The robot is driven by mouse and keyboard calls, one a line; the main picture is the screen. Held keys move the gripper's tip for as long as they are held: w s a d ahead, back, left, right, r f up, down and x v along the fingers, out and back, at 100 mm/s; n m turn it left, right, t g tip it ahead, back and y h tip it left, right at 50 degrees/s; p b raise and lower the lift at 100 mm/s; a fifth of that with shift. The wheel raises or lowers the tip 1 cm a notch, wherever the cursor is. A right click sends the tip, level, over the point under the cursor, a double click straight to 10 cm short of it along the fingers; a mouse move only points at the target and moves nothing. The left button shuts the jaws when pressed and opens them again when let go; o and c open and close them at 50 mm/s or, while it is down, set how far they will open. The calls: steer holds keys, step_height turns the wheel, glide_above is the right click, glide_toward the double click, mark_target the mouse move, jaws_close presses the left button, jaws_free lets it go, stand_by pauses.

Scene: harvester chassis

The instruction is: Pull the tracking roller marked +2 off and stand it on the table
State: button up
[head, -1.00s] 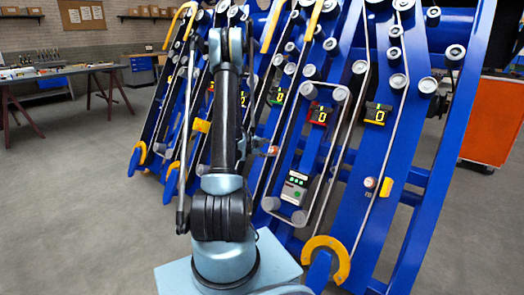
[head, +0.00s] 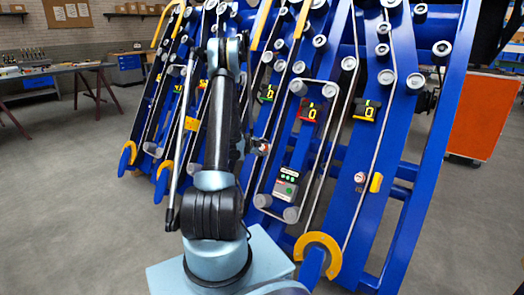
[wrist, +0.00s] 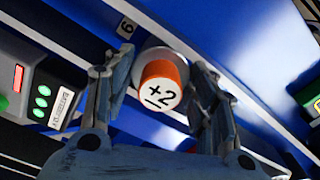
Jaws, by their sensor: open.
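The tracking roller marked +2 (wrist: 162,88) has an orange side and a white end face, and shows in the wrist view. It sits on a pale round seat on the blue chassis. My gripper (wrist: 166,76) is open, with one finger on each side of the roller. I cannot tell whether either finger touches it. In the head view my gripper (head: 257,146) is at the chassis front, and the roller there is too small to make out clearly. A dark table (head: 72,68) stands at the far left with several items on it.
Belts and pulleys cover the chassis (head: 345,215). An orange cabinet (head: 484,115) stands at right. Grey floor lies open at left.

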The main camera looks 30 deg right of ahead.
steer(key=shift+c, duration=0.6)
steer(key=c, duration=0.8)
steer(key=shift+v, duration=5.35)
steer(key=shift+c, duration=0.2)
steer(key=shift+d+r, duration=0.1)
steer(key=shift+r, duration=0.1)
steer(key=w+a+r+n+t+y, duration=0.25)
steer(key=w+a, duration=0.25)
steer(key=a, duration=0.5)
steer(key=w+a+r+n+t+y, duration=0.1)
steer(key=w+a+r+n+t, duration=0.3)
steer(key=a, duration=0.7)
steer(key=w+a+r+n+y, duration=0.1)
steer(key=a+y, duration=0.1)
steer(key=a, duration=0.9)
steer(key=w+a+r+n+y, duration=0.1)
steer(key=a+r+n+y, duration=0.1)
steer(key=a, duration=0.9)
steer(key=shift+w+a+r, duration=0.3)
steer(key=shift+w+a, duration=0.05)
